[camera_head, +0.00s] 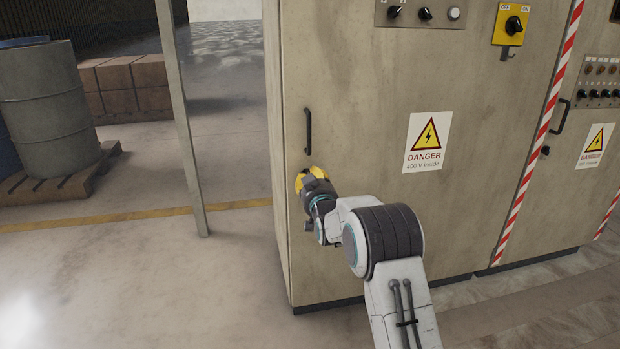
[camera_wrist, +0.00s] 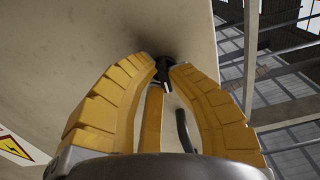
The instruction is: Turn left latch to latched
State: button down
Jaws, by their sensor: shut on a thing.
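The left latch (camera_wrist: 163,70) is a small black knob on the cabinet's left door, seen between my fingertips in the wrist view. In the head view it is hidden behind my gripper (camera_head: 306,177), below the black door handle (camera_head: 308,131). My yellow-fingered gripper is shut on the latch, with a fingertip on each side of it. I cannot tell from these views which way the latch is turned. The handle also shows in the wrist view (camera_wrist: 184,130), beside the right finger.
The beige cabinet (camera_head: 370,235) stands in front of me, with a yellow danger sign (camera_head: 427,142) and a yellow rotary switch (camera_head: 511,25) on it. A thin post (camera_head: 182,120) stands left of the cabinet. Barrels (camera_head: 45,110) on a pallet are farther left. The floor between is clear.

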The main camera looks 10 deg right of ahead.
jog(key=shift+n, duration=0.5)
jog(key=shift+a, duration=0.1)
jog(key=c, duration=1.2)
grip_release()
jog(key=shift+s, duration=0.15)
jog(key=shift+s, duration=5.85)
